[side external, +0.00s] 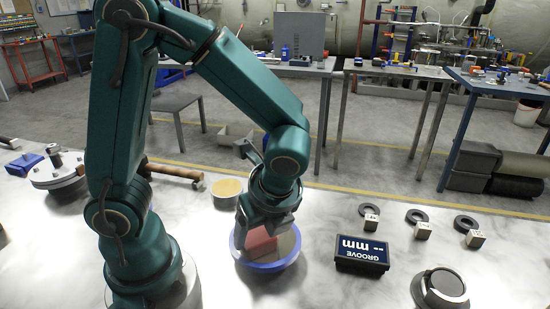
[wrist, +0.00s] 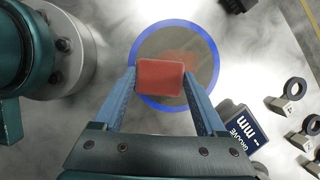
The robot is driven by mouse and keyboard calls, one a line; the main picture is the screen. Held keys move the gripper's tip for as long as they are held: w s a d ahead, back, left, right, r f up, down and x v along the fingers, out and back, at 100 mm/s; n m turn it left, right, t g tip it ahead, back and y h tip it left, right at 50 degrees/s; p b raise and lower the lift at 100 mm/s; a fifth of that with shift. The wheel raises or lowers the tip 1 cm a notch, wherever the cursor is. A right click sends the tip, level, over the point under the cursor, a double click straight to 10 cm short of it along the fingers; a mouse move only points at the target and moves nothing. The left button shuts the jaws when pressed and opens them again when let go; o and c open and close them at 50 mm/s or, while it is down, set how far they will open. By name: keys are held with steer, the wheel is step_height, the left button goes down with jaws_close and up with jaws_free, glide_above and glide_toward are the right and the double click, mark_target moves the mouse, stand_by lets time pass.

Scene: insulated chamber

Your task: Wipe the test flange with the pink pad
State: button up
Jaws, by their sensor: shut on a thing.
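The pink pad (wrist: 161,77) is a reddish block held between the two blue fingers of my gripper (wrist: 159,82). My gripper is shut on it. In the side external view my gripper (side external: 262,222) points down over the test flange, and part of the pad (side external: 262,243) shows below it. The test flange (side external: 285,265) is a round grey-brown disc with a blue rim, lying on the bench. In the wrist view the flange (wrist: 205,65) lies behind the pad, with a faint reddish patch on its face. I cannot tell whether the pad touches the flange.
A dark "GROOVE mm" display (side external: 362,253) stands right of the flange. Several black rings with small tagged blocks (side external: 422,230) lie beyond it. A round knob-like fixture (side external: 440,289) is at front right. A shallow tan dish (side external: 227,188) and a hammer (side external: 172,173) lie behind, to the left.

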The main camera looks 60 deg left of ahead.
steer(key=shift+s+d, duration=0.55)
steer(key=shift+w+a, duration=2.8)
steer(key=shift+a, duration=0.05)
steer(key=shift+d, duration=0.3)
steer(key=shift+s+d, duration=2.65)
steer(key=shift+s, duration=0.1)
steer(key=w+a, duration=0.5)
steer(key=shift+w+a, duration=0.35)
step_height(320, 180, up, 8)
steer(key=shift+r, duration=0.1)
